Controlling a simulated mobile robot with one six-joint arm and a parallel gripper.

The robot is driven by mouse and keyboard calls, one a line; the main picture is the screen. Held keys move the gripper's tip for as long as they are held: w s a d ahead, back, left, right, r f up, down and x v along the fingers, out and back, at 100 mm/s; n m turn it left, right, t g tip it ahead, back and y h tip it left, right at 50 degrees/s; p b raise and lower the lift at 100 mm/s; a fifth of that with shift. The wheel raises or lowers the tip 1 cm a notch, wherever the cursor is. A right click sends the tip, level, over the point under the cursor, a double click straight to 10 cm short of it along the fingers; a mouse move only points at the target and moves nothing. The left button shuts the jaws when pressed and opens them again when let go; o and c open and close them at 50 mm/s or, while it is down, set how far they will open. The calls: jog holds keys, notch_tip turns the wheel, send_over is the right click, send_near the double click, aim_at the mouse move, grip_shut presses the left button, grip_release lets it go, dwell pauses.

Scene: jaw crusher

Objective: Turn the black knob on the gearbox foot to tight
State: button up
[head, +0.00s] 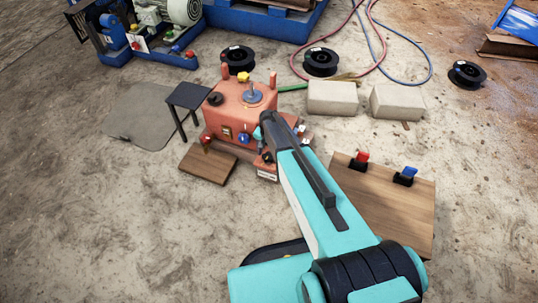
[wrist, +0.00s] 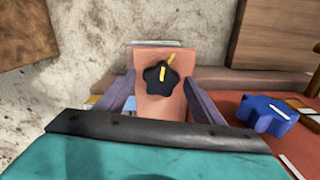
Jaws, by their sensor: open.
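The orange gearbox (head: 226,112) stands on the ground in the head view. Its foot (wrist: 149,106) lies between my fingers in the wrist view. My gripper (wrist: 160,80) is open, with one finger on each side of the knob and gaps to both. In the head view my arm partly covers the gearbox's right side.
A blue knob (wrist: 268,115) is to the right of my right finger. A wooden board (head: 390,208) with red and blue knobbed parts lies right of my arm. Pale blocks (head: 333,97) and black spools (head: 321,62) lie behind. A small dark stand (head: 188,96) is left of the gearbox.

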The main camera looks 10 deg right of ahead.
aim_at(269, 157)
notch_tip(269, 157, up, 14)
jog(key=p, duration=0.2)
jog(key=shift+f+p, duration=0.15)
jog(key=shift+p, duration=0.25)
dwell(0.5)
jog(key=n+b, duration=0.8)
jog(key=n, duration=0.6)
jog(key=shift+s+d, duration=0.1)
jog(key=shift+s, duration=0.05)
dwell(0.3)
dwell(0.4)
notch_tip(269, 157, down, 14)
jog(key=b, duration=0.4)
jog(key=shift+r+b, duration=0.2)
jog(key=shift+b, duration=0.2)
jog(key=shift+c, duration=0.5)
